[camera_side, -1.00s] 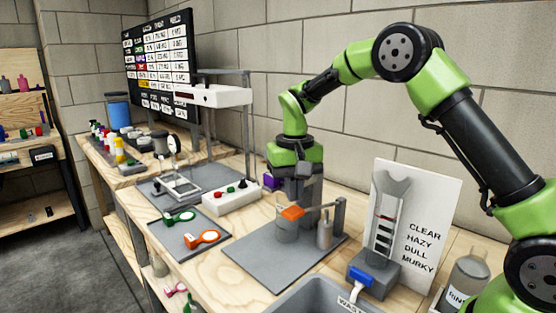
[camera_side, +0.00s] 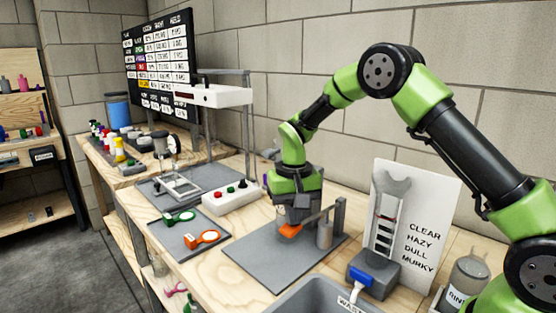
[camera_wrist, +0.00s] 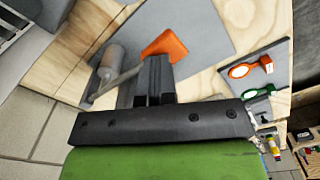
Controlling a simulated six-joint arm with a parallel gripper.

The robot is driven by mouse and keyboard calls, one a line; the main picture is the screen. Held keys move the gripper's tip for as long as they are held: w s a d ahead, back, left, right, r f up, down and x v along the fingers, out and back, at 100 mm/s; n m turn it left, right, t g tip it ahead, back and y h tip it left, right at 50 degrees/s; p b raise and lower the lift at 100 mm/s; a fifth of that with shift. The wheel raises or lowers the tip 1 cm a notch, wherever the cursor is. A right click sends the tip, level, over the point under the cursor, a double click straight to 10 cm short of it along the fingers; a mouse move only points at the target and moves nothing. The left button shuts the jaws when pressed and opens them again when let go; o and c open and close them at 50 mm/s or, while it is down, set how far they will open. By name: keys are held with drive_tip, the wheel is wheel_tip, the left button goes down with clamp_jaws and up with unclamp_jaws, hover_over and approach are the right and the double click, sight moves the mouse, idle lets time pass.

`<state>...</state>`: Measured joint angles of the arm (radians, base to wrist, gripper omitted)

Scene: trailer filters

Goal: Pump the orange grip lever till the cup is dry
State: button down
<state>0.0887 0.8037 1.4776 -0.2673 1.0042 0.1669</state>
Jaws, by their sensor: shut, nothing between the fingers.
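The orange grip (camera_side: 290,231) sits on the end of a grey lever arm on the grey plate (camera_side: 262,258); it also shows in the wrist view (camera_wrist: 167,45). The lever arm runs back to a post (camera_side: 340,214) and now slopes down toward the grip. A grey cylinder (camera_side: 324,236) stands under the arm near the post. My gripper (camera_side: 293,222) is shut and empty, pointing down right over the orange grip and seemingly touching it. In the wrist view my fingers (camera_wrist: 155,62) are together beside the grip. The cup is mostly hidden by my gripper and the grip; its content cannot be seen.
A white box with buttons (camera_side: 231,197) stands left of the gripper. Green and orange-rimmed lenses (camera_side: 203,238) lie on a mat.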

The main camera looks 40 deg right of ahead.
drive_tip(key=shift+f, duration=0.9)
drive_tip(key=shift+r, duration=3.65)
drive_tip(key=shift+r, duration=2.5)
drive_tip(key=s+a+r+n+t+y, duration=0.1)
drive_tip(key=s+a+r+t, duration=0.3)
drive_tip(key=s+r, duration=0.65)
drive_tip(key=s+a+f+n+t+y, duration=0.1)
drive_tip(key=s+a+f+t, duration=0.1)
drive_tip(key=s, duration=1)
drive_tip(key=shift+f+t, duration=0.55)
drive_tip(key=shift+t, duration=0.05)
